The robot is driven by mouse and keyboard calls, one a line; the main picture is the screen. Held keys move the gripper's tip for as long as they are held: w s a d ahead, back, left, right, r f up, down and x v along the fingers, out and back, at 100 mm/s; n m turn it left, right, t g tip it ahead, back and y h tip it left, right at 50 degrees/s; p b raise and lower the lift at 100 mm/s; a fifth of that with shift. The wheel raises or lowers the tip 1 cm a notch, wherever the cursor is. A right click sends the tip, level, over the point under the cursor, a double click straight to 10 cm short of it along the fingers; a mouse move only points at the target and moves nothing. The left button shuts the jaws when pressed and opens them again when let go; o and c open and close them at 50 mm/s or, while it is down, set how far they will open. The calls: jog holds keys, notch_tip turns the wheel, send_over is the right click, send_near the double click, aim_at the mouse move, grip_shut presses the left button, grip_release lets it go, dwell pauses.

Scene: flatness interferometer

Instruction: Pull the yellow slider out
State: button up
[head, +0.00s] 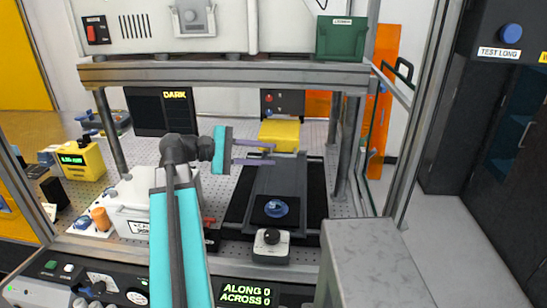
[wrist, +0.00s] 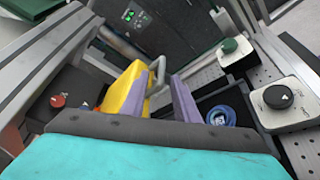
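A yellow block (head: 279,135), which looks like the slider, stands at the back of the dark stage under the grey beam. It also shows in the wrist view (wrist: 124,86), close beside my left finger. A pale grey loop handle (wrist: 157,72) appears just beyond and between my fingertips; I cannot tell whether it belongs to the yellow block. My gripper (head: 272,154) is open, its two purple fingers apart and pointing right, in front of the yellow block in the head view. Nothing is clearly held between the fingers.
A dark stage (head: 260,192) carries a round blue disc (head: 276,208), with a black-knobbed box (head: 271,246) in front. Grey posts and a beam (head: 226,75) frame the area. A white box (head: 128,212) and a yellow display unit (head: 82,160) stand left. A grey block (head: 372,262) stands front right.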

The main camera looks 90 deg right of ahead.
jog(key=b+v, duration=0.2)
jog(key=v, duration=0.7)
jog(key=shift+w, duration=0.35)
